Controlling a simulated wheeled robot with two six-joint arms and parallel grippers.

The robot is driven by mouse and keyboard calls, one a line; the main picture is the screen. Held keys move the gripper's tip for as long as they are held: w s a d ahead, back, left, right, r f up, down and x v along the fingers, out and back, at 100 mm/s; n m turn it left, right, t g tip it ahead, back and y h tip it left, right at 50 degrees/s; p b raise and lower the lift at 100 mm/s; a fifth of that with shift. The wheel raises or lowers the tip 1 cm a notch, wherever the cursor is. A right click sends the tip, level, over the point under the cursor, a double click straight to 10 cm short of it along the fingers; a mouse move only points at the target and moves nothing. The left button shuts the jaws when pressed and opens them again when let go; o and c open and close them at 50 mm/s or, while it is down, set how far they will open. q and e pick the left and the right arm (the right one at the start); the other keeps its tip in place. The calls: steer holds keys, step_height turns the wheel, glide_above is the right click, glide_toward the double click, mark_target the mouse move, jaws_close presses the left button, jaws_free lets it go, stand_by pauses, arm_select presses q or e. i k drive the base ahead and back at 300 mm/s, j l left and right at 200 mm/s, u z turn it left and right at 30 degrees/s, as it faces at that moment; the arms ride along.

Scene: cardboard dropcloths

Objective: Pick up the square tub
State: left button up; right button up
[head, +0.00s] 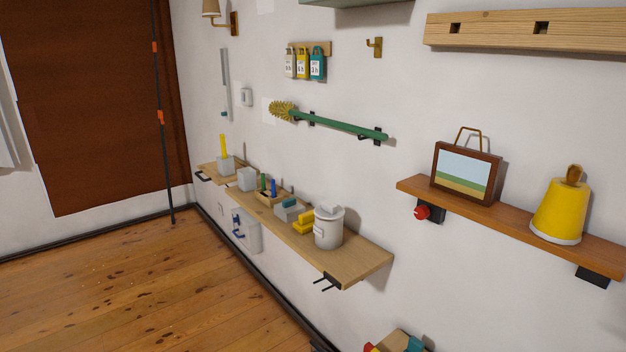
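A small pale grey square tub (247,180) stands upright on the long wooden wall shelf (362,262), left of its middle. It is small in the head view, and I cannot see whether anything is inside. A similar pale square holder (226,164) with a yellow upright item in it stands farther left. A wooden tray with green and blue upright items (270,192) is just right of the square tub. Neither of my grippers is in the head view.
Farther right on that shelf are a grey block, yellow pieces (303,222) and a round lidded pot (329,228). A higher right shelf (515,225) holds a framed picture (466,172) and a yellow bell-shaped object (561,209). The wooden floor (150,290) at left is clear.

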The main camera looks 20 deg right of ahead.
mark_target(246, 177)
steer(key=i+j+z, duration=0.2)
steer(key=i+z, duration=0.3)
steer(key=i+j+z, duration=0.35)
steer(key=z, duration=0.15)
steer(key=i+j+z, duration=0.35)
steer(key=j+z, duration=0.15)
